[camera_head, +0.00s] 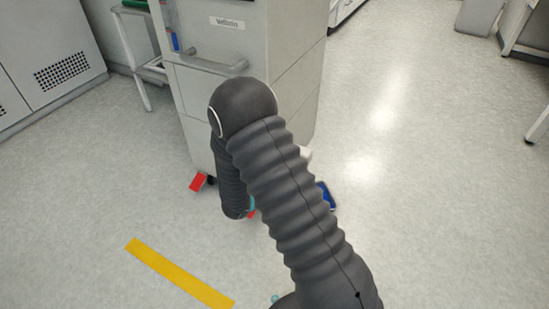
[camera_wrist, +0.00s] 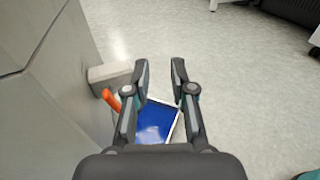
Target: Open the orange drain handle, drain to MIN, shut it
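In the wrist view the orange drain handle (camera_wrist: 111,99) sticks out at the left, beside my left finger and partly hidden near it. It is by a pale block (camera_wrist: 109,75) on the side of the grey cabinet (camera_wrist: 45,95). My gripper (camera_wrist: 160,70) is open, with nothing visible between its fingertips. Below and beyond the fingers is a white-rimmed tray (camera_wrist: 178,125) with a blue surface (camera_wrist: 155,122), partly covered by my gripper. In the head view my arm hides the handle; a blue edge (camera_head: 328,196) shows beside it. No MIN mark is readable.
The grey cabinet (camera_head: 295,75) with a bar handle (camera_head: 208,64) stands behind my arm. A red piece (camera_head: 198,182) shows at its base. Yellow tape (camera_head: 178,274) marks the floor.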

